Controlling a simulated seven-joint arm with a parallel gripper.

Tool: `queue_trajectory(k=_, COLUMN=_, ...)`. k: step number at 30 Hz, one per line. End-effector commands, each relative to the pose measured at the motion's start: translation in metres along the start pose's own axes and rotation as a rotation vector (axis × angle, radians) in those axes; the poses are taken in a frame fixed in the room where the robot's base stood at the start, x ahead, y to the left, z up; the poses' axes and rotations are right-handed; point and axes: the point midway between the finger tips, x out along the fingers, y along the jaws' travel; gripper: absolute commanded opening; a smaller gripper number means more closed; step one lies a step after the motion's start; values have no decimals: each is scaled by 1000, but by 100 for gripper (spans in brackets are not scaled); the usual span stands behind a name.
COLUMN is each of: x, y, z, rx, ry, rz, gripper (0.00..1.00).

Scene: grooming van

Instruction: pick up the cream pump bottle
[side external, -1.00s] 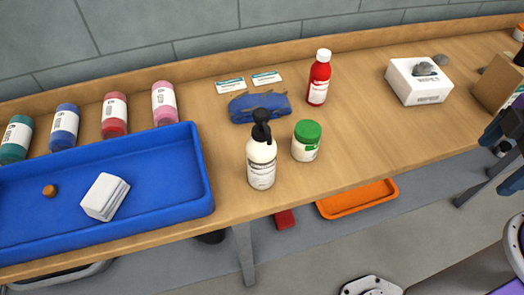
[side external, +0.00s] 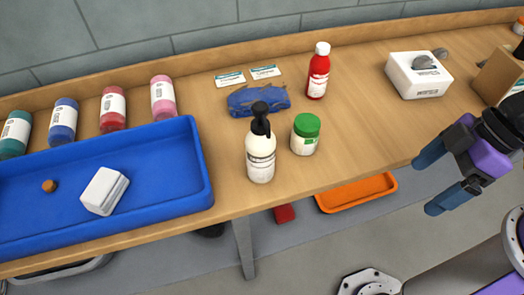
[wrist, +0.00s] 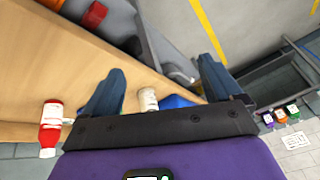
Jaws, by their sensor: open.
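The cream pump bottle (side external: 261,158) stands upright on the wooden counter near its front edge, with a black pump head and a white label. A green-lidded white jar (side external: 305,136) stands close to its right. My gripper (side external: 437,178) is open and empty at the right in the side view, in front of the counter edge and well apart from the bottle. In the wrist view my gripper's fingers (wrist: 160,65) are spread. A cream-white container (wrist: 147,99) shows between them, probably the bottle; its top is hidden behind the gripper body.
A blue tray (side external: 203,160) lies left of the bottle. A blue cloth (side external: 258,101) and a red bottle (side external: 317,72) are behind it. A white box (side external: 417,75) sits farther right. The counter between jar and box is clear. An orange tray (side external: 357,193) is below.

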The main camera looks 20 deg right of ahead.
Motion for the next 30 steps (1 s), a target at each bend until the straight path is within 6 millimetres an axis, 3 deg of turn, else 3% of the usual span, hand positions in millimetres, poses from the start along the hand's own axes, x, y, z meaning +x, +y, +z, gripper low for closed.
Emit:
queue_trajectory(k=7, x=42, y=-15, z=-60, rx=76, ry=257, rz=14, gripper=92)
queue_trajectory(k=15, x=63, y=-6, z=-109, rx=129, ry=545, rz=163, gripper=92)
queue_trajectory(k=22, x=61, y=7, z=-131, rx=123, ry=737, rz=319, gripper=92)
queue_trajectory(k=30, x=58, y=13, z=-139, rx=113, ry=803, rz=377, gripper=92)
